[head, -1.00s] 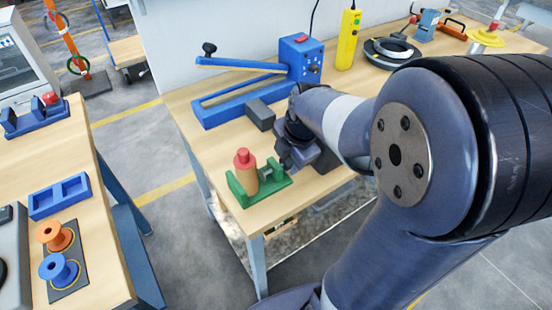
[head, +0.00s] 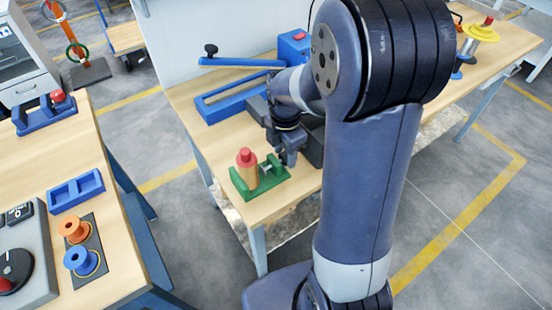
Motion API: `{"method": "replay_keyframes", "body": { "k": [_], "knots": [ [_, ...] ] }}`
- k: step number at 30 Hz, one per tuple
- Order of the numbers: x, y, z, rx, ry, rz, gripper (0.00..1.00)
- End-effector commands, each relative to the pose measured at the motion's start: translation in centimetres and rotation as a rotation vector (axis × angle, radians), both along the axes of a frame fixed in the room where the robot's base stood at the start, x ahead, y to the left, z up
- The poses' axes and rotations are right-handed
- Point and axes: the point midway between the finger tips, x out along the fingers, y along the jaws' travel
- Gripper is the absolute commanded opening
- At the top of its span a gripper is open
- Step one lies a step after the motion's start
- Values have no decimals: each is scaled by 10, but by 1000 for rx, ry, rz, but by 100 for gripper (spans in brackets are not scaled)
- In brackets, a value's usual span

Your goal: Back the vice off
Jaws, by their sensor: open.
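The green vice (head: 272,188) sits at the near left corner of the wooden bench. A tan cylinder with a red top (head: 247,172) stands upright between its jaws. The vice's grey screw and handle (head: 267,169) are on its right side, partly hard to make out. My gripper (head: 287,161) points down just right of and behind the screw end. The jaws are open with nothing seen between them. I cannot tell whether a fingertip touches the handle.
A dark grey block, partly hidden by my arm, is beside my gripper. A floor gap separates the tables.

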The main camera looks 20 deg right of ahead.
Motion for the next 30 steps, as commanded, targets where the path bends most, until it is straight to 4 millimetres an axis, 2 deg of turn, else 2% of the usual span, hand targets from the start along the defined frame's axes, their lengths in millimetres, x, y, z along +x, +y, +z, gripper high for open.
{"method": "replay_keyframes", "body": {
  "k": [5,19,30],
  "knots": [
    [1,0,1,-4,15,0,45],
    [7,2,2,-89,276,1,45],
    [8,2,-2,-99,304,0,45]
  ]
}}
